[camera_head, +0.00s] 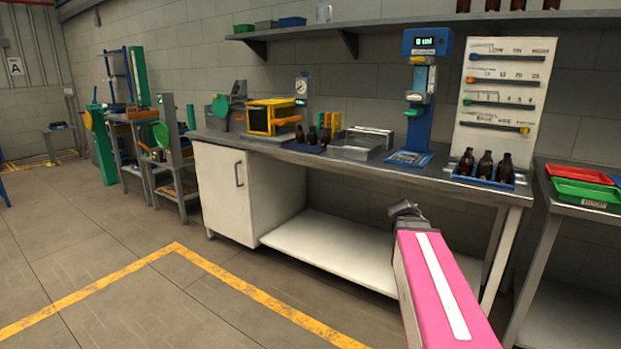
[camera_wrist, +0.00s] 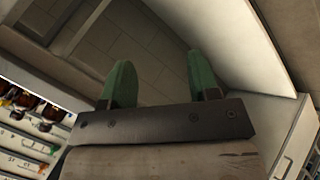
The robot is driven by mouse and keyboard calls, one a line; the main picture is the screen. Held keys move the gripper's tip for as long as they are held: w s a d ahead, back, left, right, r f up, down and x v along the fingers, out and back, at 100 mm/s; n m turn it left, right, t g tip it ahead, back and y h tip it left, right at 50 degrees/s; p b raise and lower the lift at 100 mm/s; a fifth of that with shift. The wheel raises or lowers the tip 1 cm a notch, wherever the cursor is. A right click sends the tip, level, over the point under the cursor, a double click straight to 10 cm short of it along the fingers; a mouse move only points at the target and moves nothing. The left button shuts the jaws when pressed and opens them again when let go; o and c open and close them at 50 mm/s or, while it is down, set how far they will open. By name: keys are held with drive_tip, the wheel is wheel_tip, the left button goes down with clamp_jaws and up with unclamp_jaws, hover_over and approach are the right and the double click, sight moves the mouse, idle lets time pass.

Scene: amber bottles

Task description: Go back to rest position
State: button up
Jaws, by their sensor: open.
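My arm, pink with a white stripe, reaches up from the lower right in the head view, in front of the workbench (camera_head: 340,262). The gripper end at its tip is dark and small there. In the wrist view my gripper (camera_wrist: 164,84) shows two green fingers spread well apart with nothing between them. Several amber bottles (camera_head: 485,165) stand in a blue tray (camera_head: 519,184) on the bench's right part. More dark bottles (camera_head: 312,136) stand further left on the bench. My gripper is apart from all of them.
A blue dispenser (camera_head: 428,105) and a white board (camera_head: 505,95) with coloured tools stand at the bench's back. Red (camera_head: 578,173) and green trays (camera_head: 588,194) lie on a right side table. The floor (camera_head: 120,235) at left is open, with yellow lines.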

drive_tip(key=s+a+f+m+g+y, duration=0.1)
drive_tip(key=s+a+f+g+y, duration=0.1)
drive_tip(key=s+a+f, duration=0.4)
drive_tip(key=s+a+f+m+g+y, duration=0.1)
drive_tip(key=s+a+f+g+y, duration=0.2)
drive_tip(key=s+a+f, duration=0.4)
drive_tip(key=a+f+y, duration=0.1)
drive_tip(key=a+f, duration=0.4)
drive_tip(key=shift+f+m+y, duration=0.3)
drive_tip(key=shift+f, duration=0.1)
